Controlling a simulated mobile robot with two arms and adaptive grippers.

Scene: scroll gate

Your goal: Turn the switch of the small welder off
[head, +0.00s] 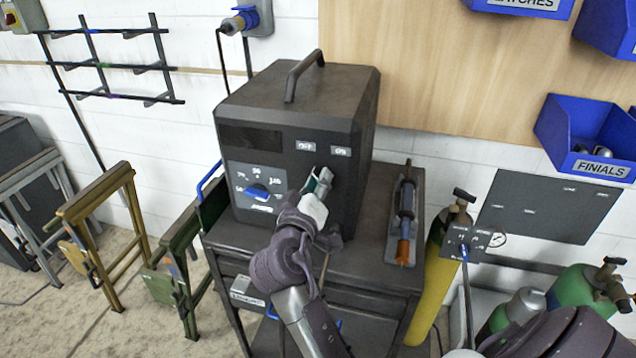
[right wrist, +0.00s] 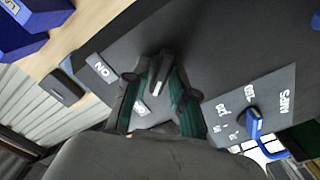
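The small welder (head: 345,110) is a dark box with a top handle, standing on a dark cart. Its front has an OFF label (head: 306,146) and an ON label (head: 341,151). My right gripper (head: 322,182) is at the front face just below these labels and hides the switch in the head view. In the right wrist view, the dark switch lever (right wrist: 161,72) lies between the two green-padded fingers (right wrist: 158,100), with gaps visible on both sides. A pale label shows between the fingers, by the lever's end. The ON label (right wrist: 102,69) is left of the fingers. My left gripper is out of view.
A blue AMPS knob (head: 257,193) is on the welder's left front. A torch-like tool on a dark tray (head: 404,220) lies on the cart (head: 365,255) to the right. Gas cylinders (head: 436,275) stand further right. Blue bins (head: 590,140) hang on the wall.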

